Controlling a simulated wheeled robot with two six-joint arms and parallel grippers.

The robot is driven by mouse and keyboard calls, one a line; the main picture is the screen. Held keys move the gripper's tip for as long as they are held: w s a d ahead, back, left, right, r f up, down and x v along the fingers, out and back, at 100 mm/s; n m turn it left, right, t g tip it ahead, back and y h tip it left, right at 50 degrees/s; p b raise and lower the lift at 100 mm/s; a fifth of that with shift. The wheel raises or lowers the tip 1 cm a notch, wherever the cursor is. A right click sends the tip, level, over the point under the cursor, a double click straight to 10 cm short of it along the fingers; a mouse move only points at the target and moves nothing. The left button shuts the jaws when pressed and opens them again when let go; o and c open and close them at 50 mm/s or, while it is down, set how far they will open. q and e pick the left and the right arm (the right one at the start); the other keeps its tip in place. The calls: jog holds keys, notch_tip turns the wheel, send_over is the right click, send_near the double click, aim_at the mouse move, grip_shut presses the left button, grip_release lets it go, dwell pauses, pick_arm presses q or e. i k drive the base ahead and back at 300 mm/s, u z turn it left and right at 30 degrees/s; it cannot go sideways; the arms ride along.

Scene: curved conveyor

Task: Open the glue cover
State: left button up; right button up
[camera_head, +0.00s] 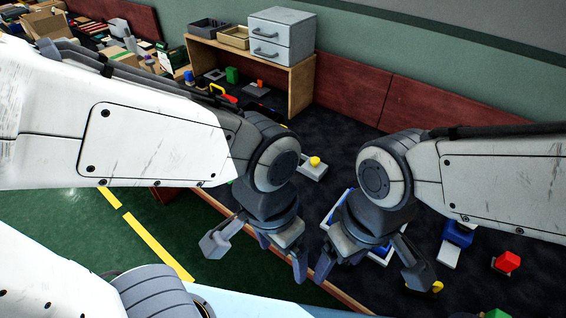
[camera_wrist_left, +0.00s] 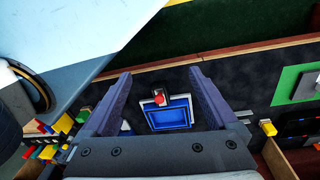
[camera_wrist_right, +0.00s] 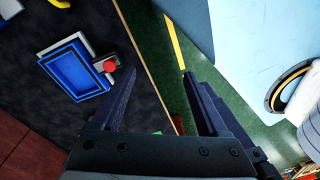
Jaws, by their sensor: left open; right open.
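I cannot make out for certain which object is the glue or its cover. A blue tray with a pale rim (camera_wrist_left: 168,114) and a red knob (camera_wrist_left: 159,98) at its edge lies on the dark table; the tray (camera_wrist_right: 72,74) and knob (camera_wrist_right: 109,65) also show in the right wrist view. In the head view my right gripper mostly hides the tray. My left gripper (camera_head: 257,252) is open and empty above the table's front edge. My right gripper (camera_head: 372,268) is open and empty, above the table near the tray. Neither gripper touches the tray.
A grey piece with a yellow knob (camera_head: 314,162) sits behind the grippers. A wooden shelf with grey drawers (camera_head: 281,38) is at the back. Green floor with a yellow line (camera_head: 160,247) lies in front.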

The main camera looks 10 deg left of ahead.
aim_at(314, 165)
jog(key=u, duration=0.55)
jog(key=k, duration=0.65)
jog(key=u, duration=0.95)
jog(key=i, duration=1.15)
jog(key=z, duration=0.85)
jog(key=i, duration=0.35)
jog(key=z, duration=0.35)
